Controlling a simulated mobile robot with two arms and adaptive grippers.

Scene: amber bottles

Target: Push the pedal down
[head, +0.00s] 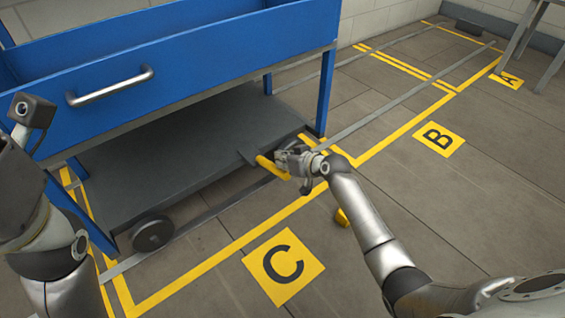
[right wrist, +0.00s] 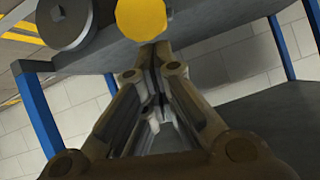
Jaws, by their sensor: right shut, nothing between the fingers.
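The yellow pedal (head: 271,168) sticks out from the lower edge of the blue cart, near its right front leg. In the right wrist view a round yellow end, apparently the pedal (right wrist: 141,18), shows at the top, just beyond my fingertips. My right gripper (head: 287,160) is shut and empty, right beside the pedal; I cannot tell whether they touch. It also shows in the right wrist view (right wrist: 153,55), with its fingers together. My left arm shows at the left edge of the head view, but its gripper is not in view.
The blue cart (head: 200,70) has a silver handle (head: 110,86), a grey lower shelf (head: 150,150) and a wheel (head: 152,233). Yellow lines and floor marks C (head: 262,272), B (head: 428,136) and A (head: 511,83) lie around it.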

